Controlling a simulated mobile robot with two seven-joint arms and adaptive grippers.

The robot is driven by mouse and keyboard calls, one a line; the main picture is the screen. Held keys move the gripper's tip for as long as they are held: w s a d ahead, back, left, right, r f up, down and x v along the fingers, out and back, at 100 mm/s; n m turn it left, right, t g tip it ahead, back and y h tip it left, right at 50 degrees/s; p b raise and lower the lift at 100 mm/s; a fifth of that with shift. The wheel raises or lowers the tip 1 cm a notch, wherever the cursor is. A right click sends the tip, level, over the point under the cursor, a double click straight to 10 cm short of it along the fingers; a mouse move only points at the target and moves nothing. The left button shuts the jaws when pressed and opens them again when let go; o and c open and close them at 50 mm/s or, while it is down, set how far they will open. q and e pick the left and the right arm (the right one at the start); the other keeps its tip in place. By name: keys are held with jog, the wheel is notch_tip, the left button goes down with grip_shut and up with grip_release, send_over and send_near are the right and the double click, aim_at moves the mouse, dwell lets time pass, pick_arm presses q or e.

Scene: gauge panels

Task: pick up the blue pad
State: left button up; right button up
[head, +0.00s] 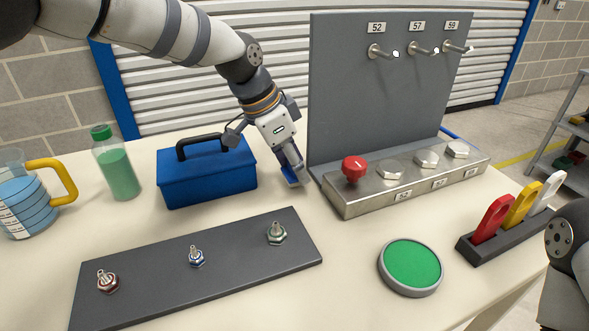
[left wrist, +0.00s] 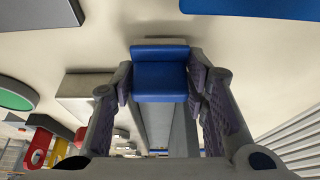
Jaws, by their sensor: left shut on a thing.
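The blue pad (left wrist: 160,80) is a small blue block. In the left wrist view it sits between the two fingers of my left gripper (left wrist: 162,88), which is shut on it. In the head view my left gripper (head: 291,172) points down between the blue toolbox and the metal base of the grey panel. My right gripper is not in view; only part of my right arm shows at the right edge.
A blue toolbox (head: 205,177) stands left of the gripper. The grey panel (head: 380,110) and metal knob base (head: 410,187) stand close on its right. A dark switch plate (head: 160,278), green button (head: 411,264), green bottle (head: 117,170) and jug (head: 24,207) share the table.

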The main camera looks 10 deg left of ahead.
pick_arm(q)
jog(key=s+d+r+p, duration=0.2)
jog(key=s+d+r, duration=0.5)
jog(key=s+r, duration=0.4)
jog(key=shift+s+d+r, duration=0.2)
jog(key=shift+s+r, duration=0.2)
jog(key=shift+s, duration=0.1)
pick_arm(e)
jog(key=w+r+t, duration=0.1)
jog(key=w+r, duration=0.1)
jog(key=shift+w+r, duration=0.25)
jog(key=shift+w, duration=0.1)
pick_arm(q)
jog(key=o, duration=0.4)
jog(key=shift+c, duration=1.4)
